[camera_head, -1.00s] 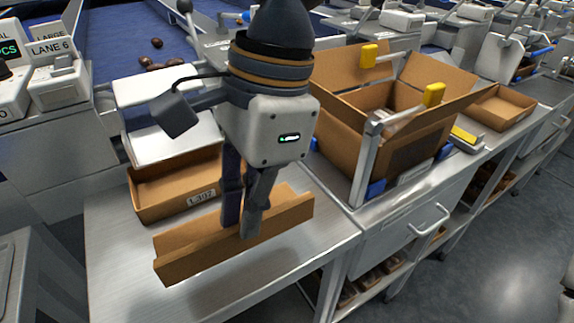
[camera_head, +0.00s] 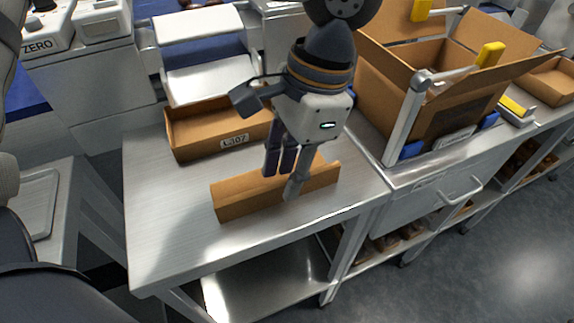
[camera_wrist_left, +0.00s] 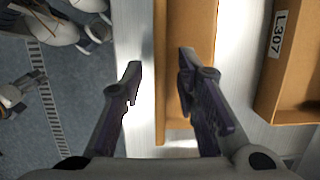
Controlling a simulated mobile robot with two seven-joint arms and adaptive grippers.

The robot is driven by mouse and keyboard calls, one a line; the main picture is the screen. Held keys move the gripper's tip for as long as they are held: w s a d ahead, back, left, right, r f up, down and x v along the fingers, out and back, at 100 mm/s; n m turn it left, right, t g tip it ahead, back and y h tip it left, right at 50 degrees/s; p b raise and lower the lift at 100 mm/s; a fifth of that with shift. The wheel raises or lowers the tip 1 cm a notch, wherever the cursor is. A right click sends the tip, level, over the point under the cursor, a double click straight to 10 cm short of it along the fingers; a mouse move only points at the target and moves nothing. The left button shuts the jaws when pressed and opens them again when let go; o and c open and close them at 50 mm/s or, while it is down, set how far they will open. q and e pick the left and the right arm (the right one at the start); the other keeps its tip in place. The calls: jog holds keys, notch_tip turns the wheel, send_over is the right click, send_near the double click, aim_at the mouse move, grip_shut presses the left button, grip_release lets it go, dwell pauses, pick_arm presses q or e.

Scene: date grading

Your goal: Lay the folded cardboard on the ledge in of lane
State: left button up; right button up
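The folded cardboard (camera_head: 240,200) is a long brown angled strip. It lies on the metal ledge (camera_head: 165,235), in front of an open brown tray labelled L307 (camera_head: 190,142). My left gripper (camera_head: 281,184) is low over the cardboard, its fingers apart. In the left wrist view, the gap between the fingertips (camera_wrist_left: 160,62) spans the near wall of the cardboard (camera_wrist_left: 190,20). One finger is on the outer side and one over the inside; I cannot tell whether either touches. My right gripper is not in view.
A large open carton (camera_head: 380,95) with yellow-handled parts stands to the right. A white lane unit (camera_head: 200,80) is behind the tray. The ledge is bare left of the cardboard. A shelf (camera_head: 265,285) lies below.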

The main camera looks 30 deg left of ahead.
pick_arm(q)
jog(key=v, duration=1.2)
jog(key=shift+r, duration=0.2)
jog(key=shift+f, duration=0.1)
